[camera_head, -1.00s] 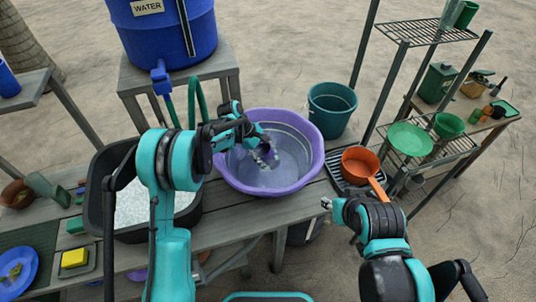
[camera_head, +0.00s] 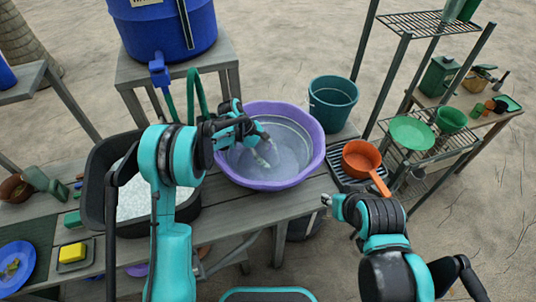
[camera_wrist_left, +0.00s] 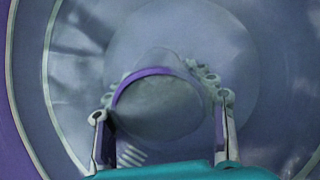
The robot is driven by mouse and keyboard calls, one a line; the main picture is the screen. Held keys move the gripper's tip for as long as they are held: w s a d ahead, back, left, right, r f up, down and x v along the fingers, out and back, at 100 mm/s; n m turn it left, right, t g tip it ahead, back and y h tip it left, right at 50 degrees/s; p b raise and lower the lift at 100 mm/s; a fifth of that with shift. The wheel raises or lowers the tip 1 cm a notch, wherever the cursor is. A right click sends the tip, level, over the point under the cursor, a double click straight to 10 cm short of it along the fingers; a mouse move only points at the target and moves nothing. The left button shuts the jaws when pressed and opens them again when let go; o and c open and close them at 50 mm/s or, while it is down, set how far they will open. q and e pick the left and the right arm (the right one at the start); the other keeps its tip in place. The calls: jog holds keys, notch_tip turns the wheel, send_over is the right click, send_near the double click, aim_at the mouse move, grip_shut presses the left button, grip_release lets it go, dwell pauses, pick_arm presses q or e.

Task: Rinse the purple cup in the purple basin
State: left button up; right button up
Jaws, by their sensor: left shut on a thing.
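The purple basin (camera_head: 308,165) stands on the wooden bench and holds water. My left gripper (camera_head: 263,153) reaches down inside it, fingertips low at the water. In the left wrist view, the left gripper (camera_wrist_left: 162,112) is shut on the purple cup (camera_wrist_left: 158,104), one finger on each side. The cup's mouth faces that camera; its purple rim shows against a greyish inside. In the head view the cup cannot be made out. My right gripper (camera_head: 327,200) is outside the basin, near the bench's front edge; its fingers are too small to judge.
A black tub of pale material (camera_head: 97,190) stands left of the basin. A blue water barrel (camera_head: 160,35) with a hose is behind. A teal bucket (camera_head: 333,100) stands behind right, and an orange pan (camera_head: 360,160) lies on a rack to the right.

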pick_arm(q)
jog(key=shift+f, duration=0.2)
jog(key=shift+r, duration=0.15)
dwell(0.3)
jog(key=shift+a, duration=0.65)
jog(key=shift+d, duration=1.3)
jog(key=shift+a+b, duration=0.35)
jog(key=shift+a, duration=0.95)
jog(key=shift+d, duration=1.3)
jog(key=shift+a, duration=1.3)
jog(key=shift+d, duration=0.7)
